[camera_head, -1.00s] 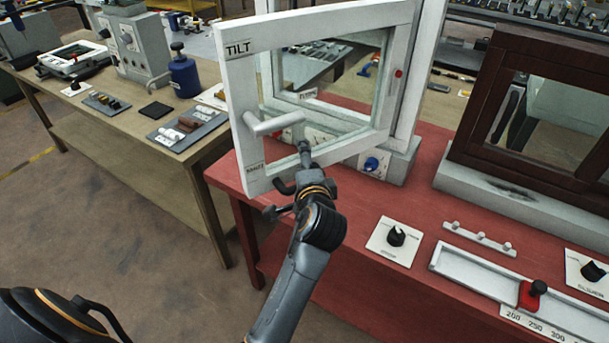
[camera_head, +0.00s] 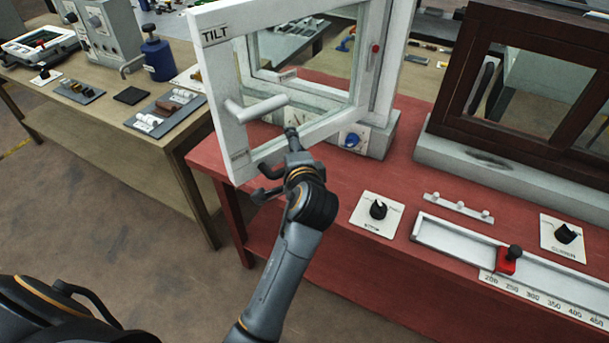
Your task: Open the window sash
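The white window sash (camera_head: 218,90) stands swung out from its white frame (camera_head: 385,75), with a "TILT" label at its top left corner. Its light lever handle (camera_head: 258,107) sticks out sideways from the left stile. My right gripper (camera_head: 277,163) is at the sash's lower rail, below the handle and apart from it. Its dark fingers look spread, with nothing seen between them; whether one touches the rail or glass cannot be told. Part of my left arm shows in the lower left corner; its fingers are not in view.
The red table (camera_head: 330,210) carries a dial plate (camera_head: 377,213), a slider rail with a red knob (camera_head: 507,260) and a brown window (camera_head: 455,100) at right. A wooden bench (camera_head: 100,120) with instruments stands at left. Floor is clear between the bench and my arm.

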